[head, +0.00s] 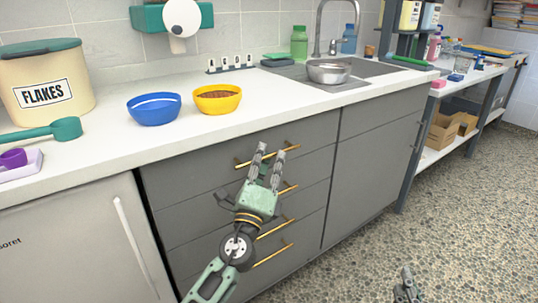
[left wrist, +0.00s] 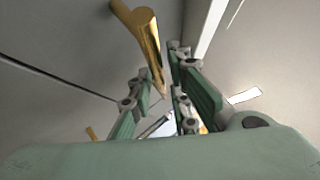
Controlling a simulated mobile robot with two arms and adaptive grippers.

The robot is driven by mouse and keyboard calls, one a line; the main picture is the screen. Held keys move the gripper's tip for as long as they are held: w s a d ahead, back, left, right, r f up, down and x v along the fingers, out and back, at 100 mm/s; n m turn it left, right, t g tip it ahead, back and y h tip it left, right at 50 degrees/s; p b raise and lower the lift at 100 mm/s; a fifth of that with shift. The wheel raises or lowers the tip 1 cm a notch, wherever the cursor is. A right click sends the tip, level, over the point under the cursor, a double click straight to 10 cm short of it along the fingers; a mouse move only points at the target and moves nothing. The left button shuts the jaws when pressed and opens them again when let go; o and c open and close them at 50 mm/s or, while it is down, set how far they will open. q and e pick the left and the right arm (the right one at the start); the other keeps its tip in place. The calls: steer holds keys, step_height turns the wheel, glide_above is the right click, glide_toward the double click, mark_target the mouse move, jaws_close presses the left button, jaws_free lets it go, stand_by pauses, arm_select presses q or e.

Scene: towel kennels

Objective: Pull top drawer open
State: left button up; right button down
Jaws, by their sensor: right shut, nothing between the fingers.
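The top drawer (head: 190,178) is the uppermost grey front under the white counter, and it looks closed. Its brass bar handle (head: 244,163) runs sideways behind my left fingertips. My left gripper (head: 271,151) is open at this handle, with its two fingers apart. In the left wrist view the brass handle (left wrist: 146,32) runs from the top down towards the gap between the fingers (left wrist: 163,98); I cannot tell whether they touch it. My right gripper (head: 408,285) is low at the bottom edge, shut and empty, away from the drawers.
Lower drawers with brass handles (head: 272,257) sit below, partly hidden by my left arm. A white appliance door (head: 80,245) is at left, a grey cabinet door (head: 365,165) at right. Blue (head: 153,109) and yellow (head: 218,98) bowls stand on the counter (head: 120,147). The pebbled floor (head: 460,220) is clear.

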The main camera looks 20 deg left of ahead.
arm_select(q)
steer(key=shift+w+r, duration=0.25)
steer(key=shift+w, duration=0.3)
steer(key=shift+c, duration=0.2)
jaws_close()
